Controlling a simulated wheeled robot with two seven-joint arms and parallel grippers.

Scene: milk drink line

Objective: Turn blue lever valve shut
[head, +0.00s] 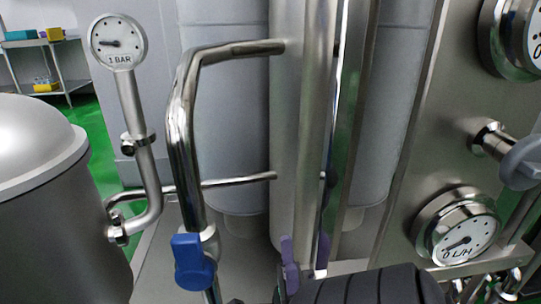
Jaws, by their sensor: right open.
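The blue lever valve (192,262) sits low on a bent, shiny steel pipe (181,135), left of the picture's centre. Its blue handle looks like a short block in front of the pipe, and I cannot tell its exact turn. My right gripper (305,258) is to the right of the valve, at the bottom middle, with a clear gap between them. Its purple fingers are apart, and nothing shows between them except the steel column behind. Part of the gripper is hidden by my dark ribbed arm. My left gripper is not in view.
A pressure gauge (117,42) on a thin pipe and a domed tank (38,210) stand at left. A thick vertical steel column (300,120) rises behind my right gripper. At right, a steel panel (415,130) holds a flow gauge (458,236) and a grey knob (522,162).

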